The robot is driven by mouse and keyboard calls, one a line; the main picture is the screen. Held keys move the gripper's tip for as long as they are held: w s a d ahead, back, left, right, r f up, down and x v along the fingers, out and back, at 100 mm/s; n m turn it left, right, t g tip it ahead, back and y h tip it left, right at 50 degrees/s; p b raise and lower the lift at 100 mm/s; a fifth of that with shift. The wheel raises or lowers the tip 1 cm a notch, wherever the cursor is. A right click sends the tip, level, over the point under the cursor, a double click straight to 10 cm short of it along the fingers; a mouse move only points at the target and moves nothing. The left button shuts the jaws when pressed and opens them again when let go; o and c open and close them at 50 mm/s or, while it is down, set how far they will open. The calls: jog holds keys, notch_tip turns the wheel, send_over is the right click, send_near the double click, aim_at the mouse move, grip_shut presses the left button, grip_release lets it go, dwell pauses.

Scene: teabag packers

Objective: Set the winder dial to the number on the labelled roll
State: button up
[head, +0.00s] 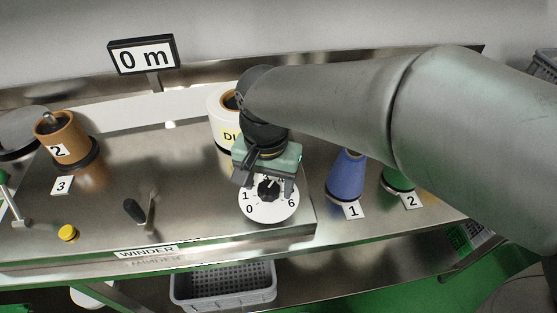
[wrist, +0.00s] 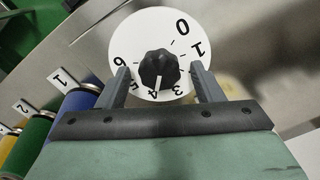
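The winder dial (head: 268,209) is a white numbered disc with a black knob (head: 268,190) at the front right of the winder. It also shows in the wrist view (wrist: 147,32), where the knob's white mark points to the lower numbers, around 3 to 4; I cannot read it exactly. My gripper (wrist: 162,80) is open, with one finger on each side of the knob and visible gaps. A white roll (head: 217,107) with a yellow label reading "DI" stands behind my gripper, which hides the rest of the label. A brown roll (head: 70,128) at left bears a "2".
A display (head: 143,55) reads "0 m". A blue cone (head: 347,178) and a green one (head: 398,180) stand right of the dial, near tags 1 and 2. A black-handled lever (head: 135,210) and yellow button (head: 68,233) are left. A grey crate (head: 222,288) sits below.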

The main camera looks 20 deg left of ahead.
aim_at(269, 188)
notch_tip(269, 188, up, 17)
jog(key=p, duration=0.1)
jog(key=shift+r, duration=0.2)
dwell(0.3)
dwell(0.3)
jog(key=w+d+f, duration=0.2)
jog(key=d+f, duration=0.3)
jog(key=d, duration=0.4)
jog(key=w+d+f, duration=0.2)
jog(key=d+f, duration=0.3)
jog(key=d, duration=0.4)
jog(key=s+d+f+m+p, duration=0.1)
jog(key=s+d+f, duration=0.5)
jog(key=d+f, duration=0.3)
jog(key=d, duration=0.3)
jog(key=shift+d+f, duration=0.3)
jog(key=shift+f, duration=0.1)
